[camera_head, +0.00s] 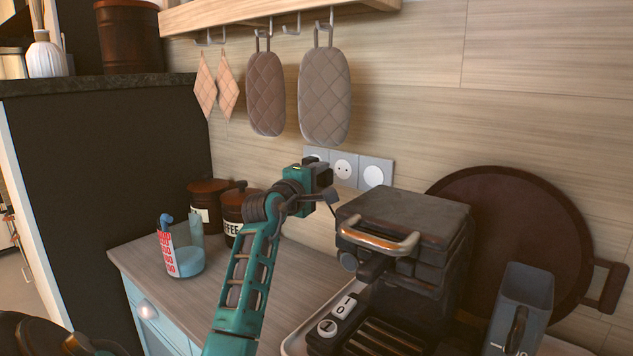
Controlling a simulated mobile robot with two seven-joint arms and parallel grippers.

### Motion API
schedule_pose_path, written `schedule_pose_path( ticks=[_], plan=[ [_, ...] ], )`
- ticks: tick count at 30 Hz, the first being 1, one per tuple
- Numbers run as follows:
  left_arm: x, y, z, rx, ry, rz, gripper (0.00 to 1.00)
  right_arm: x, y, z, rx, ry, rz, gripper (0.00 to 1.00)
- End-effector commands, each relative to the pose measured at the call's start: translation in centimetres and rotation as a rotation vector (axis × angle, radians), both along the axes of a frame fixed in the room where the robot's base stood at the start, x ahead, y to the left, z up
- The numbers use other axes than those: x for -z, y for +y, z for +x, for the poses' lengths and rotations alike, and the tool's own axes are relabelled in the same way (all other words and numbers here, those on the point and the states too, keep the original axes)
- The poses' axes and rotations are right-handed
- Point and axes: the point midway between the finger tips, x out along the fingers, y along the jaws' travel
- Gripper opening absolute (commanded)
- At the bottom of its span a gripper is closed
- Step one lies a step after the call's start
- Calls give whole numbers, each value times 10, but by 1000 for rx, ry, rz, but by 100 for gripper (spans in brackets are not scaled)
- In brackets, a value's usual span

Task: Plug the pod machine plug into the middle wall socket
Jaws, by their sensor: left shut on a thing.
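Three socket plates sit in a row on the wooden wall. The middle wall socket (343,168) shows a round white face with two holes. The left socket (316,154) is partly hidden behind my gripper. The right socket (375,174) has a plain white round face. My left gripper (326,190) is in front of and just below the left and middle sockets, shut on the pod machine plug, which the fingers mostly hide. I cannot tell whether the plug touches a socket. The dark pod machine (405,240) with a copper handle stands to the right. My right gripper is not in view.
Oven mitts (325,97) and pot holders (217,86) hang above the sockets. Dark canisters (208,204) and a blue caddy with a red-and-white packet (180,258) stand left on the counter (150,262). A round brown tray (520,225) and a grey jug (522,300) are at right.

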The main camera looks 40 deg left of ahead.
Motion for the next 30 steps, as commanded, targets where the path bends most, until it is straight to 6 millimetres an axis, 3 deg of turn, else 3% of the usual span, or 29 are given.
schedule_pose_path(
  ticks=[15,30],
  plan=[
    [0,5,42,0,-1,-1,20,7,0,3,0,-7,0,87],
    [-1,5,46,1,-1,0,20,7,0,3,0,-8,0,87]
  ],
)
